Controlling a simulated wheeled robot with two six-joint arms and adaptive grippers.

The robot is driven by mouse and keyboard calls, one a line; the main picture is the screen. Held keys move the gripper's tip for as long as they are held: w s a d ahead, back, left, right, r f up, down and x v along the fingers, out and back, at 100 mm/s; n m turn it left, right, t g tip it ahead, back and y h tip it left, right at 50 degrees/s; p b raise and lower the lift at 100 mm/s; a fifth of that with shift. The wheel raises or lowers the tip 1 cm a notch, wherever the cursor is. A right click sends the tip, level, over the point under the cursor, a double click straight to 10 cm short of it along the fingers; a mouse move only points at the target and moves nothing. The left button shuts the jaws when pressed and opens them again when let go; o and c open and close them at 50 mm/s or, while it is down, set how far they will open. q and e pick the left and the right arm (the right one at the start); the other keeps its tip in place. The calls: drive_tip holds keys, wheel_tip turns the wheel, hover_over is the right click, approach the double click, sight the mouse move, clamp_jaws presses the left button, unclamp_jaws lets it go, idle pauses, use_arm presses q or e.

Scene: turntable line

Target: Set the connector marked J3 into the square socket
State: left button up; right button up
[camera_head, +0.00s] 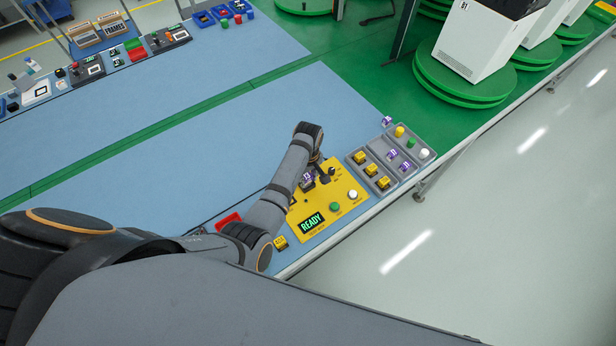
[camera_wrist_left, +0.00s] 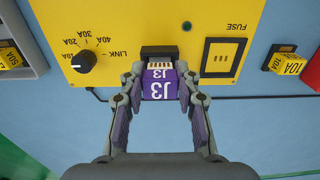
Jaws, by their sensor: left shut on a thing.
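A purple connector marked J3 (camera_wrist_left: 161,84) is between the fingers of my left gripper (camera_wrist_left: 160,92), which is shut on it. Its pale pin end faces a dark socket opening (camera_wrist_left: 160,51) in the yellow panel. The connector hides part of that opening, and I cannot tell whether the pins touch or enter it. In the head view my left gripper (camera_head: 312,177) is over the yellow panel (camera_head: 325,195), with the purple connector (camera_head: 307,181) at its tips. My right gripper is not in view.
The panel has a FUSE slot (camera_wrist_left: 222,57), a black knob (camera_wrist_left: 84,61) and a READY display (camera_head: 311,222). Grey trays (camera_head: 376,148) with yellow and purple parts stand to the right. A yellow 10A fuse (camera_wrist_left: 291,63) lies beside the panel.

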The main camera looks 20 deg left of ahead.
use_arm(q)
drive_tip(key=shift+f+b, duration=0.45)
drive_tip(key=shift+f, duration=0.4)
drive_tip(key=o, duration=0.9)
drive_tip(key=shift+o, duration=0.2)
